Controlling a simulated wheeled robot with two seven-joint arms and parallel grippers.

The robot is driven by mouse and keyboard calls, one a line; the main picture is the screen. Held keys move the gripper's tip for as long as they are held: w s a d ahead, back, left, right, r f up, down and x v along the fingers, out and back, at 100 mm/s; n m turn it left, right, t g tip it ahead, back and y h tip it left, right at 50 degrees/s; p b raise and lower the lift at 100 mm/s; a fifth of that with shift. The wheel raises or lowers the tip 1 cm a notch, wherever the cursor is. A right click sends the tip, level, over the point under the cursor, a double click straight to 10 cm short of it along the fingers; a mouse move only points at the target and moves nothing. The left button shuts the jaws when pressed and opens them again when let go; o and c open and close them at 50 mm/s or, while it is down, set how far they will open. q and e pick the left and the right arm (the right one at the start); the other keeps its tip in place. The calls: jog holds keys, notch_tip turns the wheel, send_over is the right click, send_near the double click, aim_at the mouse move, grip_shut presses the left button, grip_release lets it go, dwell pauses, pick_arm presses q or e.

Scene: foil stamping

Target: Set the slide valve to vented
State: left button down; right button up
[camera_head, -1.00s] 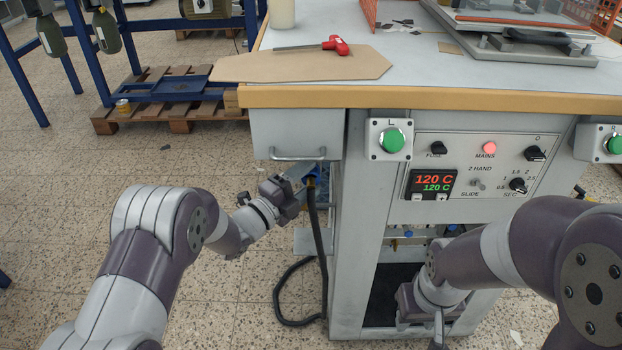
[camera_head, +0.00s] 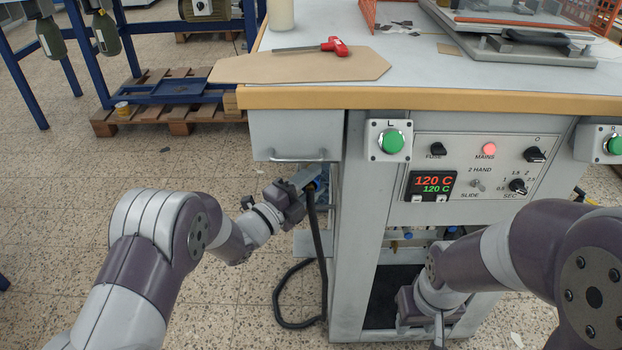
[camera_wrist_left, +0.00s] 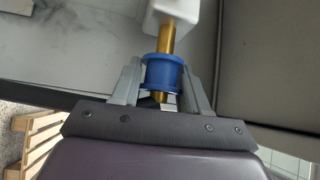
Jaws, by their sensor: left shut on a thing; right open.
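The slide valve shows in the left wrist view as a blue sleeve (camera_wrist_left: 161,73) around a brass tube (camera_wrist_left: 166,40), below a white block (camera_wrist_left: 178,12). My left gripper (camera_wrist_left: 161,85) is shut on the blue sleeve, one finger on each side. In the head view my left gripper (camera_head: 312,178) is at the left side of the press cabinet, under the drawer, and hides most of the valve. A bit of blue (camera_head: 321,182) shows beside its fingertips.
A black hose (camera_head: 318,235) hangs by my left gripper and loops on the floor. A drawer with a handle (camera_head: 298,156) is just above. The control panel (camera_head: 480,165) is to the right.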

pick_arm(q)
jog(key=c, duration=0.8)
grip_release()
jog(key=shift+a, duration=0.1)
jog(key=shift+s+a, duration=0.2)
jog(key=p+v, duration=0.2)
jog(key=v, duration=1)
jog(key=shift+s+f, duration=0.1)
